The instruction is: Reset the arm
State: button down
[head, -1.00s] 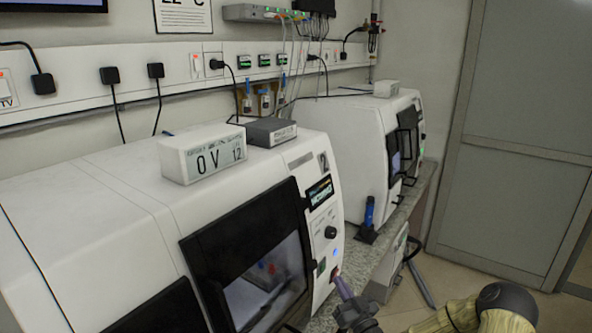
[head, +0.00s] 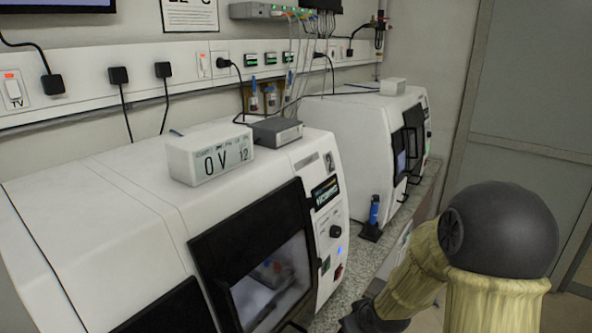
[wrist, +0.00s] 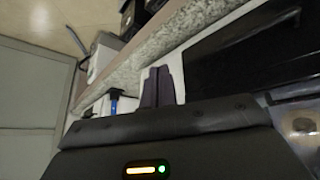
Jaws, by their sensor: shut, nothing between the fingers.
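My gripper (wrist: 158,87) shows in the wrist view with its two dark fingers together and nothing between them. Beyond the fingers are the granite worktop (wrist: 150,50) and the white front of a machine. In the head view my arm is folded at the lower right, and the gripper's fingertips cannot be seen there. The near white machine (head: 110,195), numbered 2, has a dark-framed window, a round black knob, a blue light and a red switch (head: 339,271) on its front.
A second white machine (head: 345,130) stands farther along the worktop (head: 352,262). A blue upright tool in a black stand (head: 374,212) is between them. A white 0 V display box (head: 210,158) and a grey box (head: 275,131) sit on the near machine. A grey door (head: 520,110) is at right.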

jog(key=s+r+m+g, duration=0.1)
jog(key=s+r+m, duration=0.1)
jog(key=s, duration=0.5)
jog(key=s+r+m+g+h, duration=0.1)
jog(key=s+r+m+g, duration=0.1)
jog(key=s+r, duration=0.2)
jog(key=s+d, duration=0.1)
jog(key=s, duration=0.2)
jog(key=shift+r+g+p, duration=0.25)
jog(key=shift+g+p, duration=0.05)
jog(key=shift+a, duration=0.1)
